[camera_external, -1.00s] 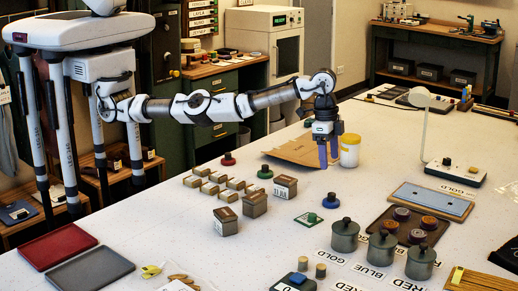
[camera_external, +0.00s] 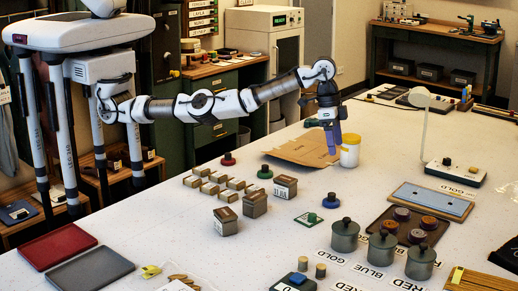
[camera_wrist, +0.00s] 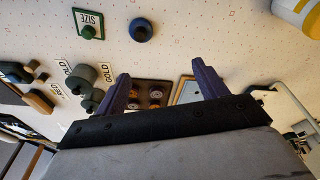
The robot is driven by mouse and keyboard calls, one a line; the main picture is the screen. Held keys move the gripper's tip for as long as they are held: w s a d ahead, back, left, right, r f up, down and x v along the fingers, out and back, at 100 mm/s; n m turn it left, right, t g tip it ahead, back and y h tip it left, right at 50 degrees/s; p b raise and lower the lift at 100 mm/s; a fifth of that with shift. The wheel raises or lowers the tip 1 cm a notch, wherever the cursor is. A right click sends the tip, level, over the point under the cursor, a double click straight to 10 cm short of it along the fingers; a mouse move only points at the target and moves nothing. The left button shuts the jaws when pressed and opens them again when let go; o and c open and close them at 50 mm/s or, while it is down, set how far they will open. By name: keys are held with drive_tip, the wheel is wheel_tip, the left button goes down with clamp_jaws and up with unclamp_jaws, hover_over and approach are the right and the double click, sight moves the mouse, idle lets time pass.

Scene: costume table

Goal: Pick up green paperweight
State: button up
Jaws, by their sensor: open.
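The green paperweight (camera_external: 265,172) is a round dark-green disc with a dark knob on top. It stands upright on the white table (camera_external: 160,215) in the external view, left of my gripper and apart from it. My gripper (camera_external: 333,149) hangs over the table near the brown folder, its purple fingers pointing down. In the wrist view my gripper (camera_wrist: 161,80) is open, with nothing between the fingers. The green paperweight does not show in the wrist view.
A red paperweight (camera_external: 228,159) and a blue one (camera_external: 330,201) stand nearby. Small boxes (camera_external: 285,187) stand close to the green one. A green-edged card (camera_external: 307,220) with a knob lies in front. A yellow-and-white jar (camera_external: 349,152) stands beside my gripper.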

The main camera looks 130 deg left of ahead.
drive_tip(key=s+a+r+n+t+y+b, duration=0.1)
drive_tip(key=s+a+r+n+t, duration=0.2)
drive_tip(key=a+r, duration=0.4)
drive_tip(key=s+a+r+n+t+y+b, duration=0.1)
drive_tip(key=s+a+r+n+t+b, duration=0.15)
drive_tip(key=s+a+r, duration=0.4)
drive_tip(key=s+r+n+t+y+b, duration=0.15)
drive_tip(key=s+r, duration=0.25)
drive_tip(key=r, duration=0.5)
drive_tip(key=m+g+b, duration=0.2)
drive_tip(key=g+b, duration=0.4)
hover_over(265, 166)
drive_tip(key=s+d, duration=0.1)
drive_tip(key=shift+h, duration=0.35)
drive_tip(key=f, duration=3.2)
drive_tip(key=shift+d, duration=0.2)
drive_tip(key=shift+s+p+x, duration=0.15)
drive_tip(key=shift+p+x, duration=0.2)
drive_tip(key=shift+x, duration=1.1)
drive_tip(key=shift+s+p+x, duration=0.2)
drive_tip(key=shift+p+x, duration=0.15)
drive_tip(key=shift+x, duration=1.1)
drive_tip(key=c, duration=1.3)
drive_tip(key=shift+o, duration=0.2)
